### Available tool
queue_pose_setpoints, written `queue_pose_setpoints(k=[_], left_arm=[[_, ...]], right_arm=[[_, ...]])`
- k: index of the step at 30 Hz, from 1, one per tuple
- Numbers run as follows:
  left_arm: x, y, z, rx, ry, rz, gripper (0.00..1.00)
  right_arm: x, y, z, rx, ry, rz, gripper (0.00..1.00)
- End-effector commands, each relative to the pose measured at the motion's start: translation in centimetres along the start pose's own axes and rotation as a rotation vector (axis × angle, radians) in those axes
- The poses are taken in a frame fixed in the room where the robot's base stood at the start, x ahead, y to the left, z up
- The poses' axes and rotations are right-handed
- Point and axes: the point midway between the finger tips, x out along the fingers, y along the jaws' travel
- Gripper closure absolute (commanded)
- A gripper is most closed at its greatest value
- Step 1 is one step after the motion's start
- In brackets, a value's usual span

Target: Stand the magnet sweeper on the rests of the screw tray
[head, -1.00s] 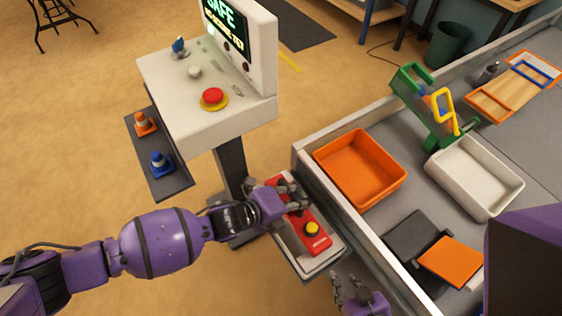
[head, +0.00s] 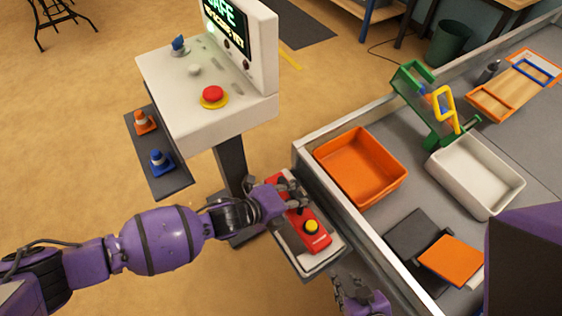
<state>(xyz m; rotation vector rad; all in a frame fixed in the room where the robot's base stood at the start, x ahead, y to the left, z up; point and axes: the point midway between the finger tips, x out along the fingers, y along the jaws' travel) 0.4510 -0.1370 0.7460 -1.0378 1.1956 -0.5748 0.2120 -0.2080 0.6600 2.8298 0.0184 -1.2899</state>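The magnet sweeper (head: 318,238) is a red bar with a yellow knob and a dark handle. It lies lengthwise over the pale screw tray (head: 333,260), beside the table's outer side. Whether it touches the rests is hidden. My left gripper (head: 294,196) is at the sweeper's handle, its fingers around or beside it; I cannot tell if they grip. My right gripper (head: 349,288) is at the bottom edge, near the tray's close end, apart from the sweeper, with its fingers apart and nothing seen between them.
The walled table holds an orange bin (head: 360,168), a white bin (head: 476,176), a green stand with a yellow handle (head: 445,108), and dark and orange plates (head: 452,260). A console with a red button (head: 213,95) stands behind my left arm. Open floor lies at left.

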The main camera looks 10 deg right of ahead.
Motion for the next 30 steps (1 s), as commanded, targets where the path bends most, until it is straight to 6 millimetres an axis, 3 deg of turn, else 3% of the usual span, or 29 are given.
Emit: queue_pose_setpoints(k=[15,23,30], left_arm=[[0.34,0.36,-0.04,0.000,0.001,-0.004,1.00],[0.31,0.38,-0.02,0.000,0.001,-0.003,0.66],[0.30,0.48,-0.03,0.000,0.001,-0.001,0.65]], right_arm=[[0.03,-0.04,0.04,0.000,0.001,-0.001,0.70],[0.04,-0.05,0.09,0.000,0.000,-0.001,0.70],[0.09,-0.05,0.36,0.000,-0.004,-0.001,0.70]])
